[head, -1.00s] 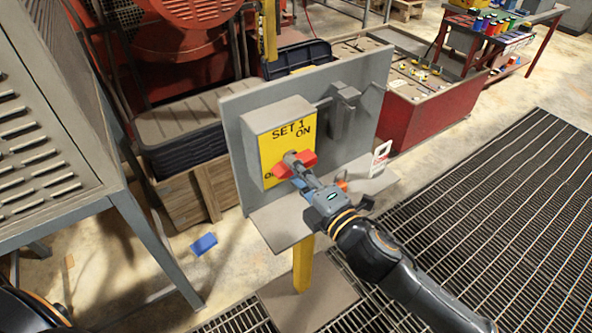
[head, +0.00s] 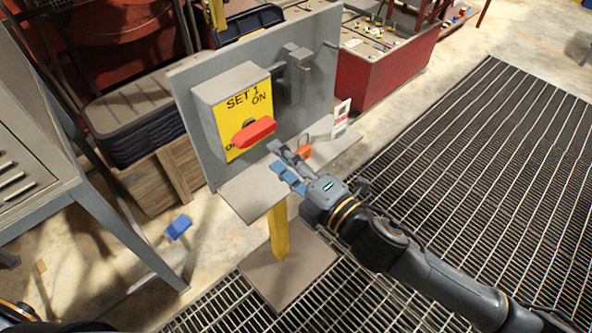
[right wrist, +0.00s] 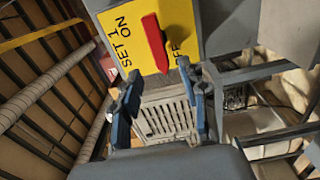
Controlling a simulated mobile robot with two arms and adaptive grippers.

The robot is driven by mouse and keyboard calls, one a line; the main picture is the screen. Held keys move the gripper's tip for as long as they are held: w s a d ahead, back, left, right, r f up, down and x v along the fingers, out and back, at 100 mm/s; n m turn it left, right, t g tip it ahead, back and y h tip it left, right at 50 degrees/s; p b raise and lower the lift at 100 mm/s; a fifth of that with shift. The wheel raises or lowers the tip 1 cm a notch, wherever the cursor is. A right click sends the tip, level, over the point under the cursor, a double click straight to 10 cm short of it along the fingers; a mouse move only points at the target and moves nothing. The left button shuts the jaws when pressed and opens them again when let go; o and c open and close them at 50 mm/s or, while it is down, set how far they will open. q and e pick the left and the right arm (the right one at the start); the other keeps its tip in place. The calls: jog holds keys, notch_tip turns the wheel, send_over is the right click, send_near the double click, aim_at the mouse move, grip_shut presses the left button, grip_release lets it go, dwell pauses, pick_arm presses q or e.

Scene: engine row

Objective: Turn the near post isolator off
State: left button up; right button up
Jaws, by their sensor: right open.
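The near post isolator (head: 233,100) is a grey box with a yellow face marked SET 1 and ON, on a grey backplate. Its red handle (head: 253,133) lies crosswise, its left end by the partly covered OFF lettering. The handle also shows in the right wrist view (right wrist: 155,43), with OFF partly visible beside it. My right gripper (head: 281,163) is open and empty, below and right of the handle and apart from it. In the right wrist view its blue-padded fingers (right wrist: 162,105) stand apart short of the handle. My left gripper is not in view.
A grey shelf (head: 252,192) juts out below the isolator on a yellow post (head: 279,232). An orange item (head: 305,151) and a white tag (head: 341,117) are by the shelf's right side. A grey latch-like fitting (head: 298,72) is on the backplate. Grating (head: 480,170) lies open at right.

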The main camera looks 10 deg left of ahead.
jog(key=v, duration=0.4)
jog(key=shift+s+d, duration=0.1)
jog(key=shift+s, duration=0.05)
